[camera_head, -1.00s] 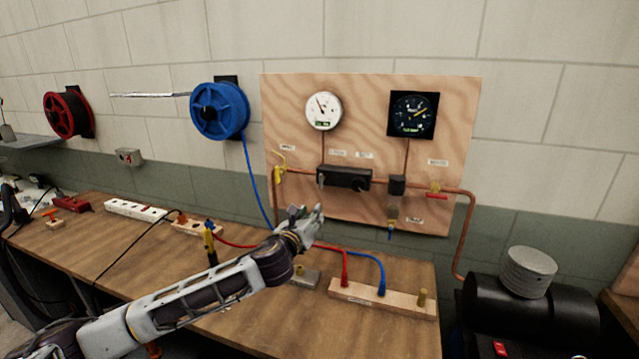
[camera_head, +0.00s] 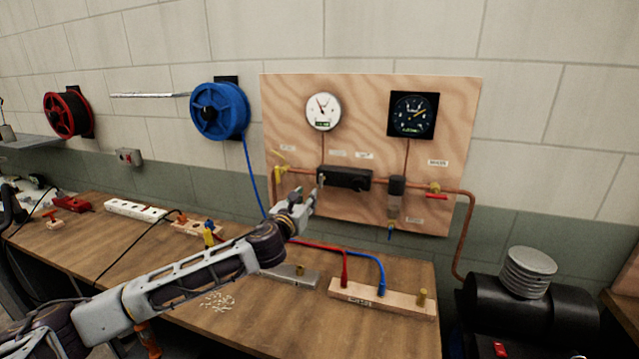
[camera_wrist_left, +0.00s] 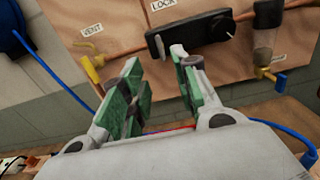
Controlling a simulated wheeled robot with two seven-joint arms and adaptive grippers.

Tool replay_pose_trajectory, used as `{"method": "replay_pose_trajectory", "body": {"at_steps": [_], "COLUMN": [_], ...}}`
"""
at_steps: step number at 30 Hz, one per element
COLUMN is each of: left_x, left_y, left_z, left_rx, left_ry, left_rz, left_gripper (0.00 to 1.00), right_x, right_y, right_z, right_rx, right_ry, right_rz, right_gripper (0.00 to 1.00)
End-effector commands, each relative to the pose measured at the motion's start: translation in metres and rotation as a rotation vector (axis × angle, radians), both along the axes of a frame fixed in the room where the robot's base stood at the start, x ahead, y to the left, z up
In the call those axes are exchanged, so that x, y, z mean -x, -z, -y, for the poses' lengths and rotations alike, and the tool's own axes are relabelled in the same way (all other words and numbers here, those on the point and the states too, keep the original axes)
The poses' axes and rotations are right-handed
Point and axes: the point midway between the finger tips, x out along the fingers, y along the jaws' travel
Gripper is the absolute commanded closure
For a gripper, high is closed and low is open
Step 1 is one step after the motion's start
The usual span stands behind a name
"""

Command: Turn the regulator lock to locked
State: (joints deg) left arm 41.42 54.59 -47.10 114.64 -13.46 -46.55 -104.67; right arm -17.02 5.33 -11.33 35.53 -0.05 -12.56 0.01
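The regulator (camera_head: 345,178) is a black bar on the copper pipe of the plywood panel; it also shows in the left wrist view (camera_wrist_left: 200,32). A small grey lever (camera_head: 321,180), which seems to be the lock, hangs at its left end. In the left wrist view the lever (camera_wrist_left: 178,50) appears close to the right finger's tip; I cannot tell whether they touch. A LOCK label (camera_wrist_left: 162,4) is above the regulator. My left gripper (camera_head: 311,198) is just below the regulator's left end, with green-padded fingers (camera_wrist_left: 160,78) apart and nothing gripped. My right gripper is out of view.
A yellow vent valve (camera_head: 279,173) is left of the regulator. A filter bowl (camera_head: 395,205) and red-handled valve (camera_head: 434,190) are to the right. Two gauges are above. A wooden block (camera_head: 385,300) with red and blue hoses stands on the bench below. A blue hose hangs left.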

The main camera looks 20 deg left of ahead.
Motion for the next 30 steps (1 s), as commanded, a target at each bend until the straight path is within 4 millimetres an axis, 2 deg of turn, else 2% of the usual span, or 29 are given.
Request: {"method": "replay_pose_trajectory", "body": {"at_steps": [12,30], "left_x": [-0.035,-0.085], "left_y": [-0.001,0.000], "left_z": [0.001,0.003], "left_rx": [0.002,0.001], "left_ry": [-0.001,-0.001], "left_rz": [0.000,0.000], "left_gripper": [0.70,0.70], "right_x": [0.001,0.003], "right_y": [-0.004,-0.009], "right_z": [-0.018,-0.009], "right_rx": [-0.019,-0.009], "right_ry": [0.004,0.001], "right_rz": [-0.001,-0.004], "right_gripper": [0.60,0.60]}}
